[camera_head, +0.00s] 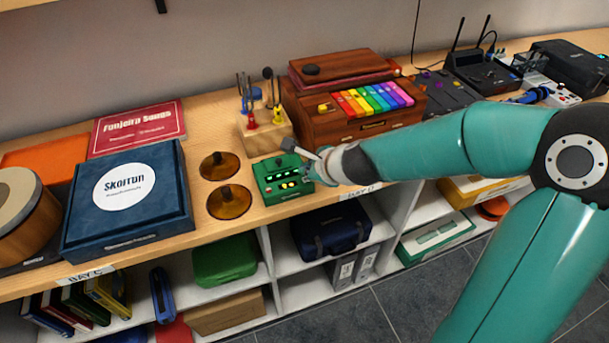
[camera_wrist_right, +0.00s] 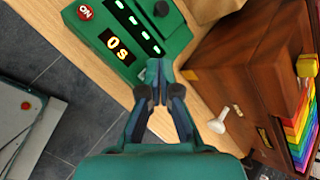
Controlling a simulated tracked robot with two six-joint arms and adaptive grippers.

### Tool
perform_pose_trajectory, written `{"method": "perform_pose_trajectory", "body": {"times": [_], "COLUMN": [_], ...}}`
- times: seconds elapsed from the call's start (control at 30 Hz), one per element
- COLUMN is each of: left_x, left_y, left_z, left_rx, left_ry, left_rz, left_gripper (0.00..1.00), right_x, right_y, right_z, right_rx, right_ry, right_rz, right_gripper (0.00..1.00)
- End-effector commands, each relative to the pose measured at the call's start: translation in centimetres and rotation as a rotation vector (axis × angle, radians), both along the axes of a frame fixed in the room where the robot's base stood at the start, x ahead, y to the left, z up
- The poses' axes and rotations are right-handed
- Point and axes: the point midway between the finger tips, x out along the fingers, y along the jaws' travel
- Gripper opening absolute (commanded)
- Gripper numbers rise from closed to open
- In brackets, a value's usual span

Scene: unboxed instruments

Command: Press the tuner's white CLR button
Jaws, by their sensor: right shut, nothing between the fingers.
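The tuner is a small green box (camera_head: 283,188) at the front edge of the wooden shelf, with lit green bars and a yellow readout. In the right wrist view the tuner (camera_wrist_right: 172,42) shows a red ON button (camera_wrist_right: 85,12), a black knob (camera_wrist_right: 161,8) and the readout (camera_wrist_right: 118,46). I cannot make out the white CLR button; the fingers may hide it. My right gripper (camera_head: 310,170) is shut and empty, at the tuner's right side. In the wrist view its fingertips (camera_wrist_right: 158,70) overlap the tuner's edge; contact cannot be told. My left gripper is out of view.
A wooden instrument with rainbow keys (camera_head: 355,105) stands behind my right arm. A wooden block with tuning forks (camera_head: 265,137) is behind the tuner, and two brass discs (camera_head: 229,203) lie left of it. A blue box (camera_head: 128,205) is further left. The shelf edge is close in front.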

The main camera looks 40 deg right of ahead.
Motion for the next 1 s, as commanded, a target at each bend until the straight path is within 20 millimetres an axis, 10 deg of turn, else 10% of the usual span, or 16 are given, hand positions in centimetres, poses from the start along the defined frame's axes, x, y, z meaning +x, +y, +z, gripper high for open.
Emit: {"method": "perform_pose_trajectory", "body": {"times": [1.0], "left_x": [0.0], "left_y": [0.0], "left_z": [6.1], "left_rx": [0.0], "left_ry": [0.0], "left_rz": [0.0], "left_gripper": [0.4], "right_x": [0.0], "right_y": [0.0], "right_z": [6.1], "right_rx": [0.0], "right_ry": [0.0], "right_rz": [0.0], "right_gripper": [0.0]}}
